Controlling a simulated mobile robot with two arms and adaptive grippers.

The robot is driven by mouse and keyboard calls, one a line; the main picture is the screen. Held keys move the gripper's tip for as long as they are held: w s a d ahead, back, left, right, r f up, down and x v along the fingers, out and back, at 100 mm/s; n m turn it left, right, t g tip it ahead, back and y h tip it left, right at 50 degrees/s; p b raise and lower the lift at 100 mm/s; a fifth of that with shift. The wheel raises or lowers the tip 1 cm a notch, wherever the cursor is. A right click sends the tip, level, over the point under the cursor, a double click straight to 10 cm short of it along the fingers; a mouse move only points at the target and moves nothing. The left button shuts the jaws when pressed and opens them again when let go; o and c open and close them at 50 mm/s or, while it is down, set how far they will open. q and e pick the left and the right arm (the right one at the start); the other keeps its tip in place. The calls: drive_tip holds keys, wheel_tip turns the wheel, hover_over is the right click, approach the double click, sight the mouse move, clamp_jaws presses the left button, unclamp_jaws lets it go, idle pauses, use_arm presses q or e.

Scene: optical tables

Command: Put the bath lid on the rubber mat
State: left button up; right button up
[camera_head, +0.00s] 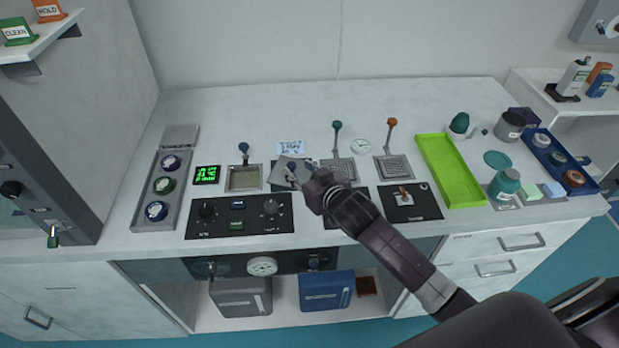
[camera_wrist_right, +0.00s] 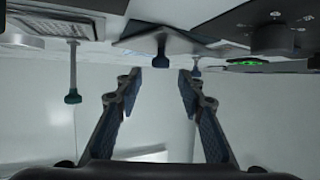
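The bath lid (camera_head: 288,163) is a grey square plate with a small knob. It lies over a dark mat (camera_head: 274,187), probably the rubber mat, mostly covered by the lid and my gripper. The lid sits turned relative to the mat. My right gripper (camera_head: 300,173) is just above the lid. In the right wrist view, which looks upside down, the lid (camera_wrist_right: 150,42) is ahead of the fingertips (camera_wrist_right: 162,74). The fingers are apart with nothing between them, and the knob points toward the gap. Left of the lid is the uncovered bath (camera_head: 243,179). My left gripper is not in view.
Upright levers with teal (camera_head: 337,125) and orange (camera_head: 391,122) knobs stand behind the mat's right side. A control panel (camera_head: 239,215) lies in front. A green tray (camera_head: 450,170), jars and a blue rack fill the right. The back of the counter is clear.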

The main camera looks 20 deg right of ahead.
drive_tip(key=v, duration=0.6)
